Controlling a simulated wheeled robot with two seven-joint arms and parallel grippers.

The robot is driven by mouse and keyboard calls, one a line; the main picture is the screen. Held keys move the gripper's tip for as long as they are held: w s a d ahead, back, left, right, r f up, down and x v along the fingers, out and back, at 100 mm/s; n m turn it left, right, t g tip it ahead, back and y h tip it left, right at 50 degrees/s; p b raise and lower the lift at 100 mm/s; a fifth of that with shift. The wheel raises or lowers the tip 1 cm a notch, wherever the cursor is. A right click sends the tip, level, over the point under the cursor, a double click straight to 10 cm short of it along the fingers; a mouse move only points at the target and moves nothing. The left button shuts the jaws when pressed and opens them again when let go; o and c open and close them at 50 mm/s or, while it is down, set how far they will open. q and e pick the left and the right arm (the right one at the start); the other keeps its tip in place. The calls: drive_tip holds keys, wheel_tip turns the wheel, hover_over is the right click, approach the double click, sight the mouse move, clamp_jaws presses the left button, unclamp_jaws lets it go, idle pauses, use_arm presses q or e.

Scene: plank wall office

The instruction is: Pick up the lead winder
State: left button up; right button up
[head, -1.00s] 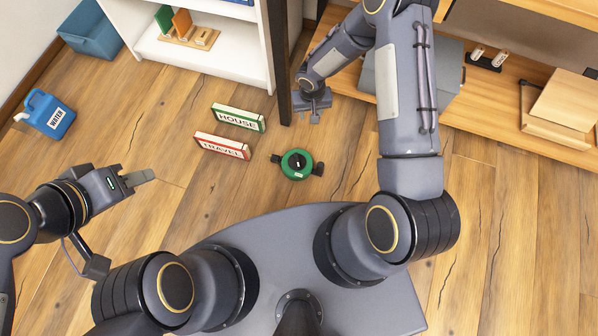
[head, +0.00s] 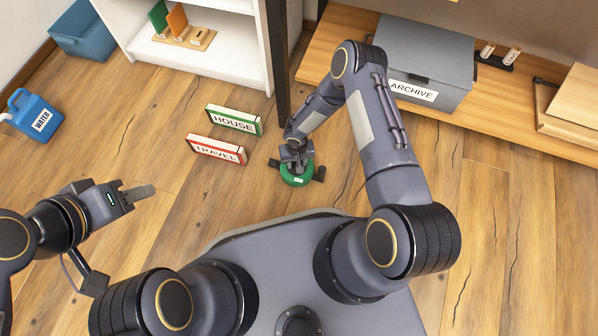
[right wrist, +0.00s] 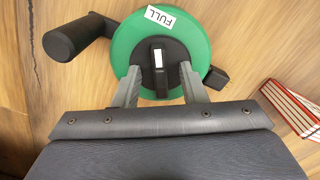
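The lead winder, a green reel with a black hub and a black handle, lies on the floor in the head view (head: 297,179). In the right wrist view the green reel (right wrist: 198,38) carries a white "FULL" label. My right gripper (right wrist: 160,88) is open over it, with one finger on each side of the black hub's raised bar; I see gaps beside the bar. In the head view my right gripper (head: 297,158) covers part of the reel. My left gripper (head: 138,193) is over bare floor at the left, apart from everything; its finger gap is not clear.
A green "HOUSE" box (head: 234,120) and a red "TRAVEL" box (head: 216,149) stand just left of the winder. A dark upright panel (head: 277,60) and a low wooden shelf with a grey "ARCHIVE" box (head: 425,60) are behind. A blue water can (head: 37,115) stands far left.

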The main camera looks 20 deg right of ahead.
drive_tip(key=shift+f, duration=0.1)
drive_tip(key=shift+c, duration=0.5)
clamp_jaws()
idle(0.8)
